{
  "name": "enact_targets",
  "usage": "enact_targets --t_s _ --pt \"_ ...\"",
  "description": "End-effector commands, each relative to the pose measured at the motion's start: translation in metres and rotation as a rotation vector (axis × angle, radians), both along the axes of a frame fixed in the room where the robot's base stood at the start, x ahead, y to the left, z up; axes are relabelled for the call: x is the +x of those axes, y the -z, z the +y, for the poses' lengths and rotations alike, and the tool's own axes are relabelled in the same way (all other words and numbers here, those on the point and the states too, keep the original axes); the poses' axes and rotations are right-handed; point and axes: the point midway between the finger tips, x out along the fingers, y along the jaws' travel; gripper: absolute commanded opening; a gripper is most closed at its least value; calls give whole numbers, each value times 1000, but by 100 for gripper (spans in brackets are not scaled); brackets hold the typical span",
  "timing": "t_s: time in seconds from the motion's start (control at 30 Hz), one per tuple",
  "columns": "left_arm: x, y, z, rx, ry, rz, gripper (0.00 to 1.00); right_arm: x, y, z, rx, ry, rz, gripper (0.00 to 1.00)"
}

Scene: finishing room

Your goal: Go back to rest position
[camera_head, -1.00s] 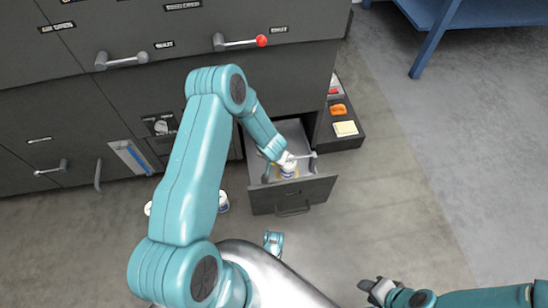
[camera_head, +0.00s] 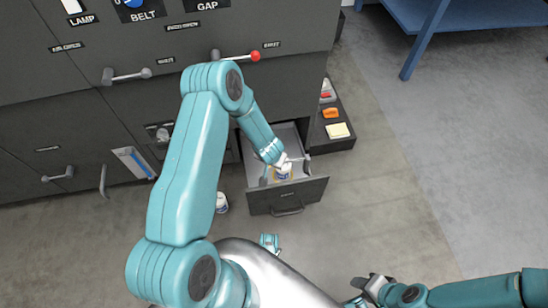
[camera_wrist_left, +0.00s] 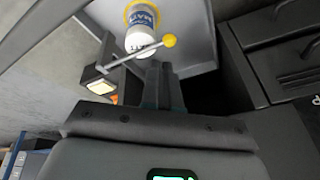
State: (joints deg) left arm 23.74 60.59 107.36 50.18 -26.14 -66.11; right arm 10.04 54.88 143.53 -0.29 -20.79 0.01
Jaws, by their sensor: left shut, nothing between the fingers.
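My left arm bends over the open drawer (camera_head: 288,195) of the dark cabinet in the head view. My left gripper (camera_head: 282,160) is at the drawer, close to a white can with a blue label (camera_head: 284,173) standing inside it. In the left wrist view, the shut, empty fingers (camera_wrist_left: 163,85) point towards the drawer, and the can (camera_wrist_left: 141,28) stands ahead of them, apart from them. My right gripper (camera_head: 368,286) hangs low over the floor at the lower right, away from the cabinet; its jaw opening is too small to tell.
A lever with a red knob (camera_head: 255,56) and a lever with a grey knob (camera_head: 146,73) stick out above the drawer. A dark organiser (camera_head: 337,143) stands right of it. A white can (camera_head: 221,202) stands on the floor. The floor at right is clear, below a blue table (camera_head: 430,35).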

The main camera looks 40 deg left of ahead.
Motion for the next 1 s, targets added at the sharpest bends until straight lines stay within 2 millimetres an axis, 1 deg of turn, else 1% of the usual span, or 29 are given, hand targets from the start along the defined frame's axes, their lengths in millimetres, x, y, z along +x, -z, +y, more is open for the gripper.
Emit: enact_targets --t_s 0.03,0.1,0.2,0.3,0.43,0.67,0.73,0.77,0.8,0.87,0.9,0.97,1.0 --pt "-5 -13 1 1 -1 0 0 0 -7 0 0 0 0 38" --pt "-12 -24 3 1 -1 0 0 0 -12 0 0 0 0 38" --pt "-22 -40 3 1 -1 0 0 0 -18 0 0 1 -1 38" --pt "-29 -51 4 1 0 0 0 0 -22 0 0 1 -1 38" --pt "-35 -59 4 0 -2 0 0 0 -24 0 0 1 -1 38" --pt "-37 -60 3 1 0 -1 0 0 -24 0 0 1 -1 38" --pt "-32 -62 -4 0 18 -6 0 0 -24 0 0 1 -1 38" --pt "-29 -63 -11 -1 36 -8 0 0 -24 0 0 1 -1 38" --pt "-30 -64 -27 -8 77 -3 0 0 -24 0 0 1 -1 38" --pt "-40 -64 -60 -30 191 16 0 0 -24 0 0 1 -1 38" --pt "-51 -64 -85 -62 269 29 0 0 -24 0 0 1 -1 38" --pt "-74 -65 -121 -133 342 49 0 0 -24 0 0 1 -1 38" --pt "-91 -66 -142 -189 370 67 0 0 -24 0 0 1 -1 38"
